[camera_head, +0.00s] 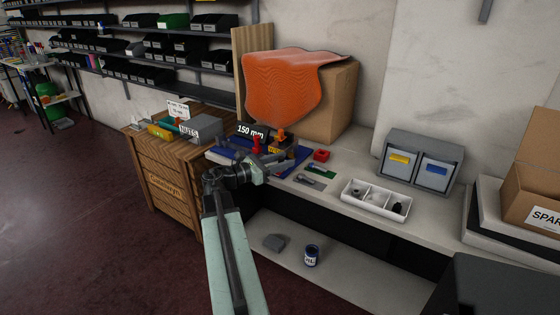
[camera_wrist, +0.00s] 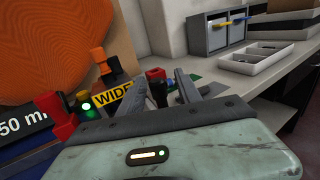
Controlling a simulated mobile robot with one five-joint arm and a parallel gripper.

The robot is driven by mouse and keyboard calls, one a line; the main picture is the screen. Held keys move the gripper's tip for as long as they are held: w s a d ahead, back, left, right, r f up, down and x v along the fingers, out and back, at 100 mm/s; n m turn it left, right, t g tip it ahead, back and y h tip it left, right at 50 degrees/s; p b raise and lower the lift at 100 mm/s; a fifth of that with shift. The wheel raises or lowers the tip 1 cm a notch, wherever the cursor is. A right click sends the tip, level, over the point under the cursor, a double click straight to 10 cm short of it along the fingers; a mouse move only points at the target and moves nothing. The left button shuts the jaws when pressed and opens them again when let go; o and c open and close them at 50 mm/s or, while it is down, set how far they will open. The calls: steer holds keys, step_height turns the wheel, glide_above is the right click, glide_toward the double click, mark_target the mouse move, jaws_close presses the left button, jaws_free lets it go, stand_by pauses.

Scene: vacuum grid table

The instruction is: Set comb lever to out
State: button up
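My gripper (camera_head: 279,159) is over the bench by the blue-based fixture. In the wrist view my gripper (camera_wrist: 157,80) has its two grey fingers apart. A black upright handle (camera_wrist: 157,93) shows between them, with gaps visible on both sides; its lower part is hidden by my gripper. To its left are a yellow WIDE label (camera_wrist: 113,98), an orange knob (camera_wrist: 98,55) on a black post and a red lever (camera_wrist: 52,110). A green light (camera_wrist: 86,105) glows beside the red lever. No label names the comb lever, so I cannot tell for certain which control it is.
A 150 mm sign (camera_head: 251,131) and an orange sheet draped over a cardboard box (camera_head: 340,105) stand behind the fixture. A white divided tray (camera_head: 376,198) and grey bins (camera_head: 422,160) are to the right. A wooden cabinet (camera_head: 165,190) adjoins the left.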

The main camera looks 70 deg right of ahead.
steer(key=shift+w, duration=0.1)
steer(key=v, duration=0.7)
steer(key=shift+w+a, duration=0.2)
steer(key=shift+a, duration=0.15)
